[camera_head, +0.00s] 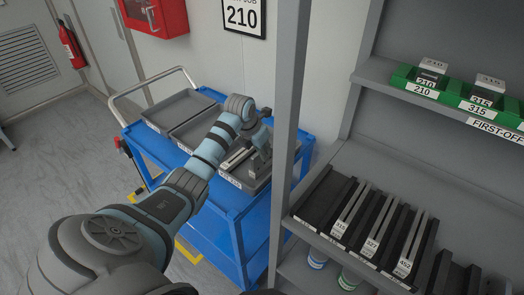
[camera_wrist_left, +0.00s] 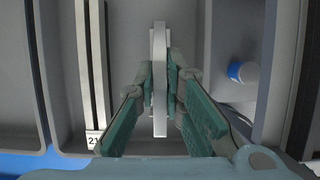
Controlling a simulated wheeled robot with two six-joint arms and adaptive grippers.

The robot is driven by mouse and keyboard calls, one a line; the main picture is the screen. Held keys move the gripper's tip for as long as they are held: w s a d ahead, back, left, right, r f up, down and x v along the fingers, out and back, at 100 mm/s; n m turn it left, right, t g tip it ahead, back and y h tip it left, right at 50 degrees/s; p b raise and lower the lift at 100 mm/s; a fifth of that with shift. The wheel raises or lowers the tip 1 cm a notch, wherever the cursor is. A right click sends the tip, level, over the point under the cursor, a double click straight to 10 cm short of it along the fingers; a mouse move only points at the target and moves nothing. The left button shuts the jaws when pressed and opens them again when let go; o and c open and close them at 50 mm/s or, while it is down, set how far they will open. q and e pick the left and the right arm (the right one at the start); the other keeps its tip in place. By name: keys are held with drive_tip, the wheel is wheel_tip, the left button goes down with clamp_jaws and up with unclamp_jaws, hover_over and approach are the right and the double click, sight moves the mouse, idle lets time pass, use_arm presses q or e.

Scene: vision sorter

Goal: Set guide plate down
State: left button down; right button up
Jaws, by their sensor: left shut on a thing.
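My left gripper (camera_head: 262,150) is over the right-hand grey tray (camera_head: 262,184) on the blue cart. In the left wrist view the gripper (camera_wrist_left: 160,88) is shut on a thin, pale guide plate (camera_wrist_left: 160,122), seen edge-on between the green finger pads. Whether the plate's lower edge touches the tray floor cannot be told. Another pair of pale strips (camera_wrist_left: 91,70) stands to the left in the tray, with a label partly reading "21". Those strips also show in the head view (camera_head: 236,158), left of the gripper. My right gripper is not in view.
The blue cart (camera_head: 232,206) also carries two more grey trays to the left, including one with a bare floor (camera_head: 180,107). A grey post (camera_head: 287,130) stands just right of the gripper. A shelf rack holds slotted plates (camera_head: 372,228) and green bins (camera_head: 420,82). A blue-capped item (camera_wrist_left: 243,72) lies right of the plate.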

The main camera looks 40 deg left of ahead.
use_arm(q)
drive_tip(key=shift+s+r, duration=0.2)
drive_tip(key=shift+s, duration=0.25)
drive_tip(key=shift+f, duration=0.15)
drive_tip(key=c, duration=1.8)
unclamp_jaws()
drive_tip(key=shift+w+f, duration=0.1)
drive_tip(key=shift+o, duration=0.6)
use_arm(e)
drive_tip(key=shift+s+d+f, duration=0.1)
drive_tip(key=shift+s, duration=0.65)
use_arm(q)
drive_tip(key=shift+r, duration=0.5)
drive_tip(key=v, duration=1.1)
drive_tip(key=shift+s+r+p, duration=0.2)
drive_tip(key=shift+s+p, duration=0.05)
drive_tip(key=shift+p, duration=0.1)
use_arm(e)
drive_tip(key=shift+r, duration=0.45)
